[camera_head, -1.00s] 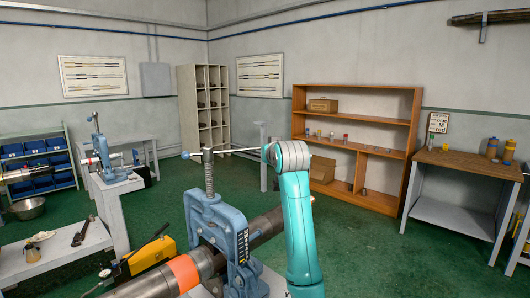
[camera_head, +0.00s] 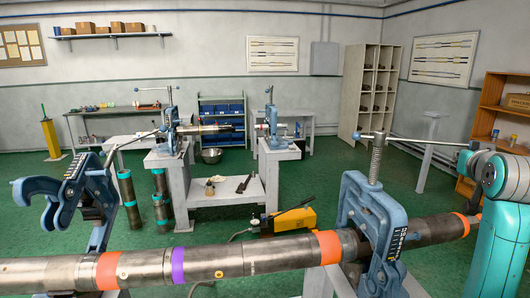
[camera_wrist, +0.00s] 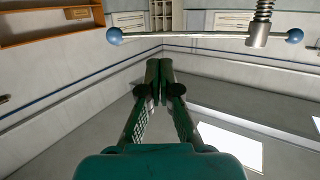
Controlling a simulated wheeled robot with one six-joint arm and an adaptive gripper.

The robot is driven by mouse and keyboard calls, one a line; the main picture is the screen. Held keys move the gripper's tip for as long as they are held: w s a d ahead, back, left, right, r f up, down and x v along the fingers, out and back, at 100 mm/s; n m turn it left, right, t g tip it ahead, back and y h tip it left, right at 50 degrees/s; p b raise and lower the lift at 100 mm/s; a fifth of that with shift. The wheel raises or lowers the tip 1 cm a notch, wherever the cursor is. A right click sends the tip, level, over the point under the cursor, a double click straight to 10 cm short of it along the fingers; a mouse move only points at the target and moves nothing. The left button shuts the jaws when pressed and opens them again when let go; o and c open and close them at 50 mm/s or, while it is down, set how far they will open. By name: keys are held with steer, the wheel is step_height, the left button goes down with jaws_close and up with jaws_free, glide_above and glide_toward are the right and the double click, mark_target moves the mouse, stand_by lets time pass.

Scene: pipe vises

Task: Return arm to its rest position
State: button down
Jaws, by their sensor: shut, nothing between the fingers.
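My gripper (camera_wrist: 158,75) shows in the wrist view with its two dark green fingers together at the tips and nothing between them. In the head view my teal arm stands at the right edge, and the gripper itself is not in that picture. The arm is beside a blue pipe vise (camera_head: 375,225), which stands around a long pipe (camera_head: 215,262) with orange and purple bands.
An open blue vise (camera_head: 70,195) stands at the left. A yellow pump (camera_head: 290,221) lies behind the pipe. Further back are more vises on grey benches (camera_head: 225,195), a shelf of blue bins (camera_head: 221,115) and a wooden shelf (camera_head: 495,110). Green floor is clear at right of centre.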

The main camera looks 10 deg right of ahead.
steer(key=s+a+f+n+y, duration=0.1)
steer(key=a+f, duration=0.4)
steer(key=f, duration=0.5)
steer(key=s+a+f, duration=0.1)
steer(key=a+f, duration=0.3)
steer(key=f, duration=0.5)
steer(key=s+a+f+n+y, duration=0.15)
steer(key=a+f, duration=0.35)
steer(key=f, duration=0.5)
steer(key=s+a+f+t, duration=0.1)
steer(key=s+a+f, duration=0.6)
steer(key=f, duration=0.2)
steer(key=s+a+f+n+y, duration=0.15)
steer(key=s+a+f, duration=0.3)
steer(key=s, duration=0.55)
steer(key=s+a+f+y, duration=0.2)
steer(key=s+a+f, duration=0.3)
steer(key=s, duration=0.5)
steer(key=s+a+r+n+y, duration=0.1)
steer(key=s+a+r, duration=0.2)
steer(key=s, duration=0.6)
steer(key=s+a+r+n, duration=0.1)
steer(key=s+a+r, duration=0.2)
steer(key=s, duration=0.7)
steer(key=shift+y, duration=0.4)
